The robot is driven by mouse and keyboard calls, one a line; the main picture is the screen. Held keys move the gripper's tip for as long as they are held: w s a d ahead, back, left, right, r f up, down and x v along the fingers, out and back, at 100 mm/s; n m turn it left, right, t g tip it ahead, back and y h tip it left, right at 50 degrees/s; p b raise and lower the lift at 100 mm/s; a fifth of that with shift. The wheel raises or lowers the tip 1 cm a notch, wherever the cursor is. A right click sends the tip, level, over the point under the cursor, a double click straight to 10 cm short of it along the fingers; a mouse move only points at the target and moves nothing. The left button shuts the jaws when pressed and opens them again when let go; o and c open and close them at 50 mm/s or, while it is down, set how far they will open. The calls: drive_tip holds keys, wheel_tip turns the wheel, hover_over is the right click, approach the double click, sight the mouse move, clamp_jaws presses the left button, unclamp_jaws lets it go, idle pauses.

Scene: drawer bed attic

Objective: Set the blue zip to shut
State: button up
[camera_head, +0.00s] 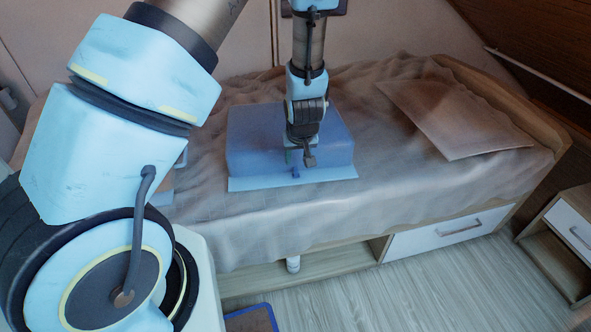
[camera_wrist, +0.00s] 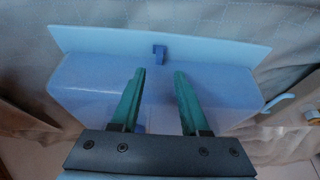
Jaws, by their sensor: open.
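A blue box-like case (camera_head: 246,143) with a paler flat front strip lies on the bed. A small dark blue zip tab (camera_head: 295,173) shows at its front, near the strip; it also shows in the wrist view (camera_wrist: 159,54), at the edge between the body and the pale strip (camera_wrist: 215,50). My gripper (camera_head: 301,158) hangs over the case, pointing down. In the wrist view its two green fingers (camera_wrist: 158,85) are apart, with nothing between them, and the tab appears just beyond the fingertips, between their lines. I cannot tell whether the fingers touch the case.
The bed has a rumpled grey-brown cover (camera_head: 400,185) and a flat brown pillow or board (camera_head: 455,120) at right. A drawer (camera_head: 435,235) and open shelf with a white cylinder (camera_head: 293,264) are below. A nightstand (camera_head: 570,235) stands at right.

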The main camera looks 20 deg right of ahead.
sight(296, 170)
drive_tip(key=x, duration=0.7)
drive_tip(key=shift+s+d, duration=0.1)
drive_tip(key=shift+c, duration=0.3)
clamp_jaws()
idle(0.9)
